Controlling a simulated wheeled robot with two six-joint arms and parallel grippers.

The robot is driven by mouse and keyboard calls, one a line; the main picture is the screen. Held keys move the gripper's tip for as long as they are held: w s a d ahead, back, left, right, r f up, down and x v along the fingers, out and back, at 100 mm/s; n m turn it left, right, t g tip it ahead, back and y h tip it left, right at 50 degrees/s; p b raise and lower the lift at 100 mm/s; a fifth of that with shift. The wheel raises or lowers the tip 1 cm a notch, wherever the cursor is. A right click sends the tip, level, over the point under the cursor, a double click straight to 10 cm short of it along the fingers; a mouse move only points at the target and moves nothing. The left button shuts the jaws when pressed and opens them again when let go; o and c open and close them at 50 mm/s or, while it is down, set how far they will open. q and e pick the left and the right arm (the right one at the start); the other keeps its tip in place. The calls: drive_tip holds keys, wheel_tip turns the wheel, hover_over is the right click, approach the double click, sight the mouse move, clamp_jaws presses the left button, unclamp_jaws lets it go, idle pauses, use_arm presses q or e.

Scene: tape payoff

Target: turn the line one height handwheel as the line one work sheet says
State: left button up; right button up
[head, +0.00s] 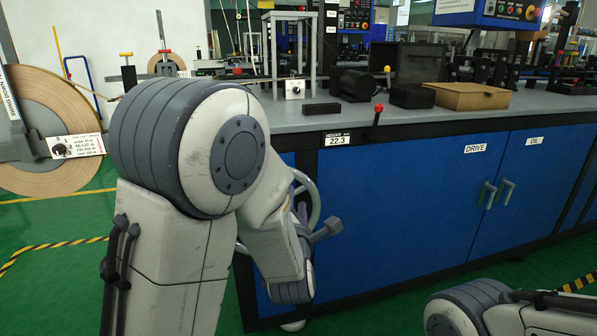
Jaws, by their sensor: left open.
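The height handwheel (316,199) is a pale grey ring on the left end of the blue cabinet. My left arm hides most of it; only parts of its rim show. A height readout (337,139) on the cabinet's top edge reads 22.3 mm. My left gripper (325,231) is at the wheel's lower right rim, partly hidden behind my own forearm. It is open; I cannot tell whether a finger touches the rim. My right arm shows at the bottom right, with its gripper out of the picture. I cannot make out a line one work sheet.
A red-knobbed lever (376,118) rises from the bench front, right of the readout. A cardboard box (468,96) and black blocks (412,96) lie on the grey bench top (535,104). A large tape roll (45,180) stands at left. Green floor is open before the cabinet doors (455,215).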

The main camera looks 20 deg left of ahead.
use_arm(q)
drive_tip(key=shift+w+r+p, duration=0.1)
drive_tip(key=shift+r+p, duration=0.1)
drive_tip(key=shift+p, duration=0.35)
drive_tip(key=b+x, duration=0.1)
drive_tip(key=x, duration=0.6)
drive_tip(key=shift+w+a+f+b, duration=0.15)
drive_tip(key=shift+w+f+b, duration=0.1)
drive_tip(key=shift+w+b, duration=0.15)
use_arm(e)
drive_tip(key=shift+r, duration=0.25)
use_arm(q)
clamp_jaws()
